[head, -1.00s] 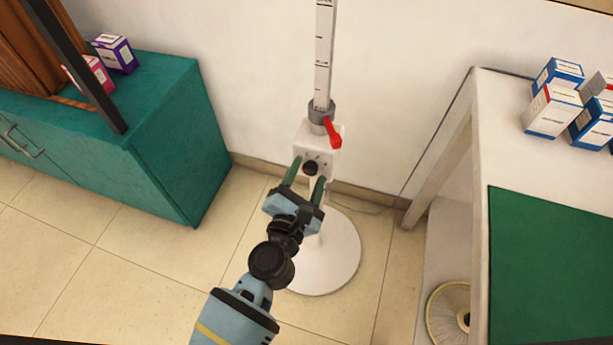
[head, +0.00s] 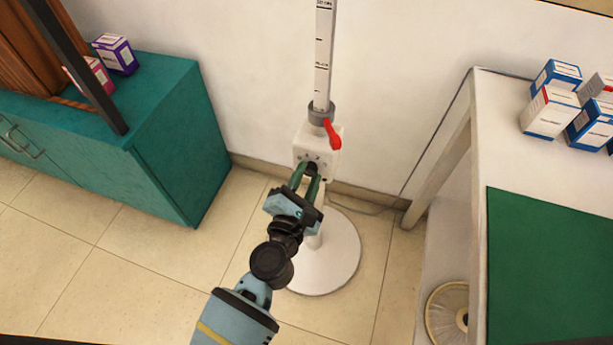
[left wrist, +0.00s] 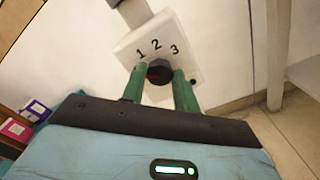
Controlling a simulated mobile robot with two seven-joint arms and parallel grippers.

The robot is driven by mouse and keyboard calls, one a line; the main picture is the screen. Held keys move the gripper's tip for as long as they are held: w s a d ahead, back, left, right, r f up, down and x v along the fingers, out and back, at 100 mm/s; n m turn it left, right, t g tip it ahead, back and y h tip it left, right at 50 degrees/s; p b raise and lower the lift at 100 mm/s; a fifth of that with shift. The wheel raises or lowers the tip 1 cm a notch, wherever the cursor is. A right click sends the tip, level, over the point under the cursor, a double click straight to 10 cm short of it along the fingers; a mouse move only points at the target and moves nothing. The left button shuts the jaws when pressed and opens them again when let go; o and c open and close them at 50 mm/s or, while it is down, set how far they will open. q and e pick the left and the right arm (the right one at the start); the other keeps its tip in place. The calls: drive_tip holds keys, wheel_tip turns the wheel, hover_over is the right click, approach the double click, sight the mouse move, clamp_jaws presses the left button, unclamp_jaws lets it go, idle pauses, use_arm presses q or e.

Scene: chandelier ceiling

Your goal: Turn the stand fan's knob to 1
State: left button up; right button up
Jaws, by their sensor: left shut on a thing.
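The stand fan's white control box (head: 328,143) sits on its pole above a round white base (head: 335,262). In the left wrist view the box face (left wrist: 187,58) carries the numbers 1, 2 and 3 in an arc above the dark round knob (left wrist: 159,71). A reddish patch shows on the knob's left part; which number it points to I cannot tell. My left gripper (head: 312,172) is shut on the knob, with its green fingers (left wrist: 159,84) on either side of it. The knob is mostly hidden by the fingers in the head view. My right gripper is not in view.
A red lever (head: 332,134) sticks out from the pole just above the box. A teal cabinet (head: 170,150) stands on the left. A white table (head: 490,110) with a green mat (head: 550,270) and several boxes stands on the right. The wall is close behind the fan.

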use_arm(q)
drive_tip(key=m+p, duration=0.1)
drive_tip(key=m, duration=0.3)
drive_tip(key=m+p, duration=0.1)
drive_tip(key=m, duration=0.1)
drive_tip(key=shift+m, duration=0.7)
drive_tip(key=shift+f+m+p, duration=0.1)
drive_tip(key=shift+m+p, duration=0.2)
drive_tip(key=o, duration=1)
